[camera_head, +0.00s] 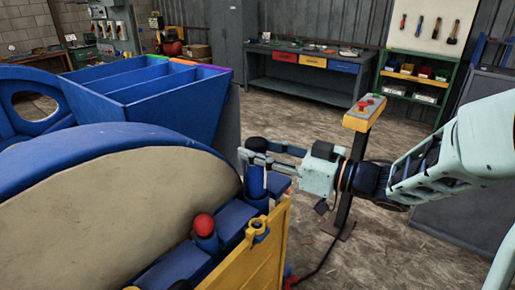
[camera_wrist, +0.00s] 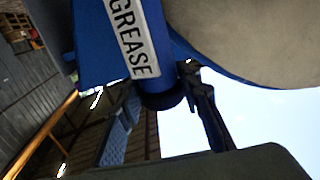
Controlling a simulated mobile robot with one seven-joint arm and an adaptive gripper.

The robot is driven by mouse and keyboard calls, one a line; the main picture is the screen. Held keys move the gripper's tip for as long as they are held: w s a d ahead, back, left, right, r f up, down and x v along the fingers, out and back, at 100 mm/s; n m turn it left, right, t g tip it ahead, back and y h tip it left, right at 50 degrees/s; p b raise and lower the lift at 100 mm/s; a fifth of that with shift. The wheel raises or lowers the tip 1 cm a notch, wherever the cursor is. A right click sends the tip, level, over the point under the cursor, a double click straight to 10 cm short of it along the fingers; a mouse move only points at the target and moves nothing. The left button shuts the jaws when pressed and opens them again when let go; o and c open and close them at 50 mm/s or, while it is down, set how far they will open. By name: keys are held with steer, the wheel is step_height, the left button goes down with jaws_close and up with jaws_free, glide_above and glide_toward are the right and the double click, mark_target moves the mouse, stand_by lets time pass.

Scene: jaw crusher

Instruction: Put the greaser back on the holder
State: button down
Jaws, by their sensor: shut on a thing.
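The greaser (camera_head: 256,182) is a blue cylinder with a dark rounded top, upright at the right edge of the blue machine. In the wrist view the greaser (camera_wrist: 135,35) shows a white label reading GREASE and a dark end. My gripper (camera_head: 255,162) comes from the right and is shut on the greaser just below its dark top. In the wrist view its two fingers (camera_wrist: 158,92) lie on either side of the cylinder. A yellow ring bracket (camera_head: 258,226), which looks like the holder, sits on top of the yellow panel, nearer the camera than the greaser. The greaser's lower end is hard to make out.
A blue cylinder with a red ball top (camera_head: 204,225) stands left of the yellow panel (camera_head: 262,262). The large blue machine wheel (camera_head: 110,205) fills the left. A yellow control post (camera_head: 364,113) stands behind my gripper. The workbench (camera_head: 312,60) is far back, with open floor before it.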

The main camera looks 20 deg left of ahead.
steer(key=shift+f+b, duration=0.6)
steer(key=shift+f, duration=0.3)
steer(key=c, duration=1.3)
jaws_free()
steer(key=shift+f, duration=0.15)
